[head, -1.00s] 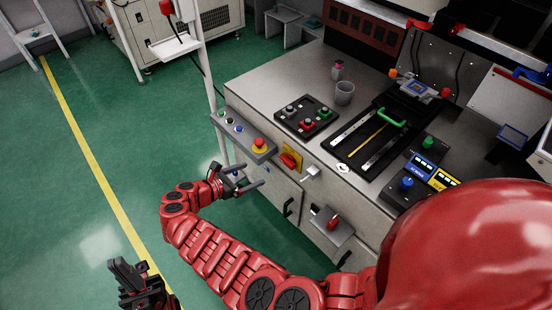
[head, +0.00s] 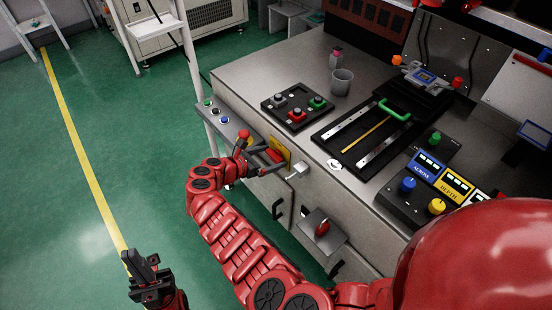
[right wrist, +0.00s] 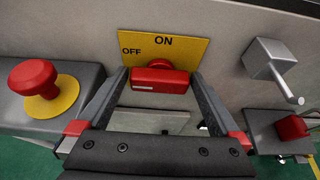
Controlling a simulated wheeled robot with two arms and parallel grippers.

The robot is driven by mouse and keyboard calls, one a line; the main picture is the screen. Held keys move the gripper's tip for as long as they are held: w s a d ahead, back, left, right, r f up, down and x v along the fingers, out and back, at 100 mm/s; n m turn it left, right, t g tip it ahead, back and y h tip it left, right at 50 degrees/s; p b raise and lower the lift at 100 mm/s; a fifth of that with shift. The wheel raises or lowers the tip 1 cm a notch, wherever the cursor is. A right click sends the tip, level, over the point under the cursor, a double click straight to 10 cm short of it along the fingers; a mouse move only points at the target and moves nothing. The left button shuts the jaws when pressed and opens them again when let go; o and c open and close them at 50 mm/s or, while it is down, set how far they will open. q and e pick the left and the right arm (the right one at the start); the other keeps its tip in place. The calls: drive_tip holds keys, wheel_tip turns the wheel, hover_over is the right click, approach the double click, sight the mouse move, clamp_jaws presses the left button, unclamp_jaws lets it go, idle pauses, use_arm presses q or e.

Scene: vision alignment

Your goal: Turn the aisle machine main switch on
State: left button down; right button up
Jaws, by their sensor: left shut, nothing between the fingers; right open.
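The main switch is a red rotary knob (right wrist: 160,79) on a yellow plate (right wrist: 180,48) marked OFF at the left and ON at the top. Its bar lies level, with a pale mark towards its left end, on the OFF side. In the head view the yellow plate (head: 284,148) shows on the machine front, with the knob partly hidden. My right gripper (right wrist: 160,88) is open, its fingers at either side of the knob; contact cannot be told. In the head view it (head: 277,160) is at the plate. My left gripper (head: 141,266) is shut and empty, over the floor.
A red emergency button (right wrist: 36,80) on a yellow ring stands left of the switch. A grey lever handle (right wrist: 275,68) juts out at the right, with another red switch (right wrist: 292,128) on a box below it. The floor (head: 110,150) at left is clear.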

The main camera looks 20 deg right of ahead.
drive_tip(key=shift+c, duration=0.3)
drive_tip(key=c, duration=1)
